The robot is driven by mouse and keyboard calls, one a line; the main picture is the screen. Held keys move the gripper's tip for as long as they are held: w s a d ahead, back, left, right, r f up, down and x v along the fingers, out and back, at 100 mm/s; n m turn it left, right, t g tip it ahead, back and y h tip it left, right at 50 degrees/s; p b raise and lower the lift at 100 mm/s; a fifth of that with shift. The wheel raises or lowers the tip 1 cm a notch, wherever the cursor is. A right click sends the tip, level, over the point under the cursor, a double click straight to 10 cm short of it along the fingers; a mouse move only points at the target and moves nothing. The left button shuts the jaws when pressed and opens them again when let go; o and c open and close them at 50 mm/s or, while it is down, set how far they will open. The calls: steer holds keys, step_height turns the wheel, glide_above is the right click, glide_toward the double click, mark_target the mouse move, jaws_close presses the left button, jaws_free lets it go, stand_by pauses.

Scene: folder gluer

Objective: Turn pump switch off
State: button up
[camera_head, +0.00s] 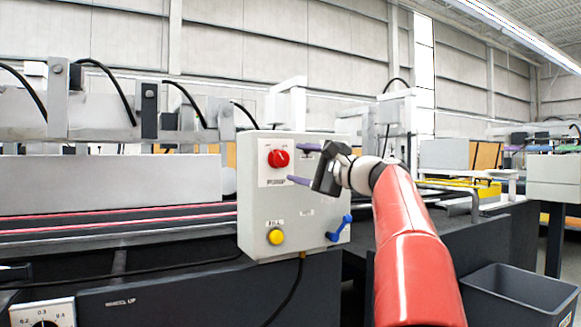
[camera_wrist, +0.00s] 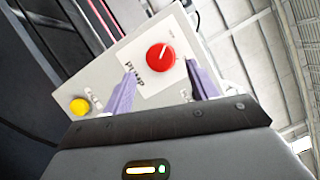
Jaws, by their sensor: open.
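The pump switch is a red rotary knob (camera_head: 278,158) on a white plate on the front of a grey control box (camera_head: 258,205). In the wrist view the red knob (camera_wrist: 160,57) shows a white mark, with lettering that looks like "PUMP" beside it. My gripper (camera_head: 300,163) is open, its purple fingers apart and pointing at the knob from the right. In the wrist view the fingers of my gripper (camera_wrist: 163,88) stand on either side below the knob, with nothing between them. They look apart from the knob.
A yellow button (camera_head: 276,237) sits low on the box front. A blue handle (camera_head: 340,228) is on its right side. A black cable hangs below the box. A grey bin (camera_head: 515,290) stands at the lower right. A dial (camera_head: 42,314) is at the lower left.

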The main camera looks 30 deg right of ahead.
steer(key=shift+v, duration=1.6)
steer(key=s+a+f+n+g+h, duration=0.1)
steer(key=s+a+f+n+g, duration=0.2)
steer(key=a+f, duration=0.6)
steer(key=s+a+f+n+g+h, duration=0.1)
steer(key=s+a+f+n+g, duration=0.2)
steer(key=a+f, duration=0.5)
steer(key=s+a+f+n+g+h, duration=0.2)
steer(key=s+f+n, duration=0.3)
steer(key=s+f, duration=0.6)
steer(key=s+a+f+n+g+h, duration=0.3)
steer(key=s+f, duration=0.8)
steer(key=f, duration=0.4)
steer(key=n+g, duration=0.1)
steer(key=n, duration=0.1)
steer(key=shift+s+n+h, duration=0.2)
steer(key=shift+n+h, duration=0.1)
steer(key=shift+n, duration=0.1)
steer(key=shift+c, duration=0.3)
